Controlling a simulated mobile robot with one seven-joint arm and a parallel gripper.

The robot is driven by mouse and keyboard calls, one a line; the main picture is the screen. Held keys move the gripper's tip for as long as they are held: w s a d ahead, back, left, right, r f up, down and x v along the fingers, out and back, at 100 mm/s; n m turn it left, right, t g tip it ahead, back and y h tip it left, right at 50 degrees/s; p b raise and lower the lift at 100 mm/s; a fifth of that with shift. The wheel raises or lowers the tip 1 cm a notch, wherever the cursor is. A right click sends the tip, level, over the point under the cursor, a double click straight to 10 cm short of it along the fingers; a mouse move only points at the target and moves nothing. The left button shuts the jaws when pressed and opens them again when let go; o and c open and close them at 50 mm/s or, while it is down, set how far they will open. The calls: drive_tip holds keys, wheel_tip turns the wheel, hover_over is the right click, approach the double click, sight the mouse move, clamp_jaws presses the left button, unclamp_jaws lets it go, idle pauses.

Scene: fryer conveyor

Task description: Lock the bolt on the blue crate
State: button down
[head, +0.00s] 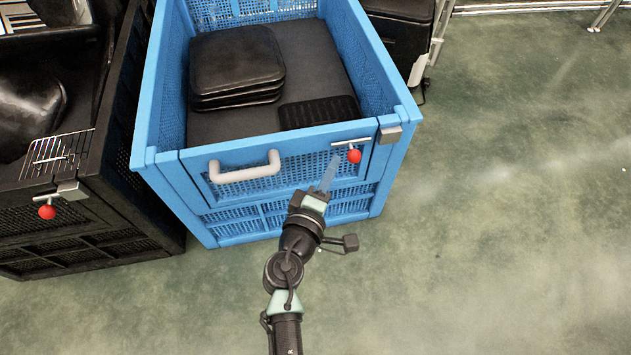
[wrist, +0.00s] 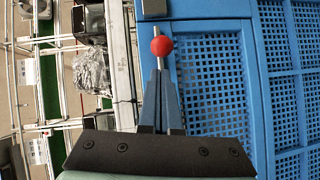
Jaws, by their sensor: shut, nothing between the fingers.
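The blue crate (head: 270,140) stands in the middle of the head view with its front panel facing me. Its bolt is a thin metal rod with a red knob (head: 354,156) at the front's upper right. A grey metal block (head: 388,134) sits right of the rod, and a small gap seems to lie between them. My gripper (head: 331,165) is shut and empty, just left of and below the knob. In the wrist view, the red knob (wrist: 162,45) lies just beyond the fingertips (wrist: 160,75); I cannot tell whether they touch.
A pale handle (head: 245,172) is on the crate's front, left of my gripper. Dark pads (head: 237,62) lie inside the crate. A black crate (head: 95,240) with its own red-knobbed bolt stands close on the left. The green floor on the right is clear.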

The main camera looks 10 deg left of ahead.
sight(354, 151)
drive_tip(key=shift+w+d+f, duration=0.1)
drive_tip(key=shift+w+d, duration=0.3)
drive_tip(key=shift+d, duration=0.2)
drive_tip(key=shift+w+d, duration=0.2)
drive_tip(key=shift+d, duration=0.55)
drive_tip(key=shift+w+d, duration=0.25)
drive_tip(key=shift+d, duration=0.5)
drive_tip(key=shift+w+d, duration=0.2)
drive_tip(key=shift+d, duration=0.55)
